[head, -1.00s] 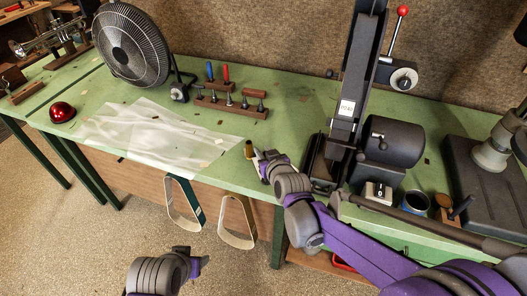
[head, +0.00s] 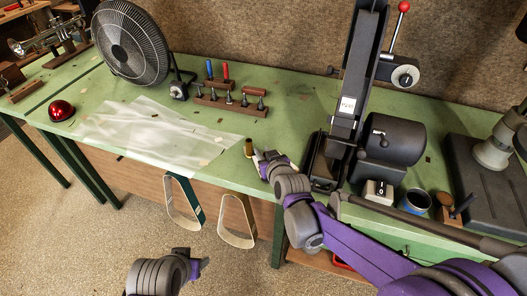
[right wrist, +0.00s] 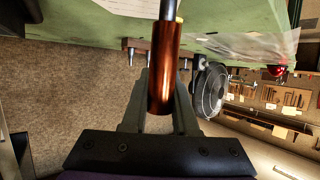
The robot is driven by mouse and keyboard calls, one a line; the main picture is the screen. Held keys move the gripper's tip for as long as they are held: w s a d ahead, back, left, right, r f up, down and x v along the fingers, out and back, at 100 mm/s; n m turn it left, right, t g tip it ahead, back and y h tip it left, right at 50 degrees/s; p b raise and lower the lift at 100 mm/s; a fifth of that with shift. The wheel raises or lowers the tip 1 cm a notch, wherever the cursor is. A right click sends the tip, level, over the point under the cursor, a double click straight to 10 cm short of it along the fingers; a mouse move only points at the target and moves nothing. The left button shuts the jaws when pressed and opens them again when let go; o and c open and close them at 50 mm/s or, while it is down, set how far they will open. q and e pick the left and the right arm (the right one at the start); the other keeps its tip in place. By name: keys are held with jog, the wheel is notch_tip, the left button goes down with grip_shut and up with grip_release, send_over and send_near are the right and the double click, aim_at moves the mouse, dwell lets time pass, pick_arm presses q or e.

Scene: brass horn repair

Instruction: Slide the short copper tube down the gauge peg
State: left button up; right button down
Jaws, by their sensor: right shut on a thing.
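A short copper tube (head: 249,147) stands upright near the front edge of the green bench in the head view. My right gripper (head: 256,156) is shut on it from the right. In the right wrist view, the shiny copper tube (right wrist: 164,70) sits between the fingers. A thin grey rod, seemingly the gauge peg (right wrist: 168,9), lines up with the tube's far end. I cannot tell how far it runs inside the tube, and the tube hides it in the head view. My left gripper (head: 204,264) hangs in front of the bench, apart from everything; its jaws are unclear.
A wooden rack (head: 230,105) with several small pegs stands behind. A translucent sheet (head: 150,135), a fan (head: 130,45) and a red dome (head: 61,111) lie left. A dark machine (head: 345,110) stands close right of my right gripper. Two loops (head: 237,222) hang below the edge.

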jog(key=shift+f+b, duration=1.35)
jog(key=shift+f, duration=0.75)
jog(key=c, duration=0.6)
grip_release()
jog(key=shift+s, duration=0.1)
jog(key=v, duration=1)
jog(key=shift+s+r, duration=0.2)
jog(key=shift+s, duration=0.05)
jog(key=shift+d, duration=0.1)
jog(key=s+d+f+m+g+h+p, duration=0.1)
jog(key=s+d+f+m+g+h, duration=0.1)
jog(key=s+d, duration=0.5)
jog(key=s+d+f+m+g+h+p, duration=0.1)
jog(key=s+d+g, duration=0.4)
jog(key=s, duration=1)
jog(key=d+f+m+h, duration=0.1)
jog(key=d+f, duration=0.1)
jog(key=d, duration=0.1)
jog(key=shift+f+h, duration=0.2)
jog(key=shift+h, duration=0.1)
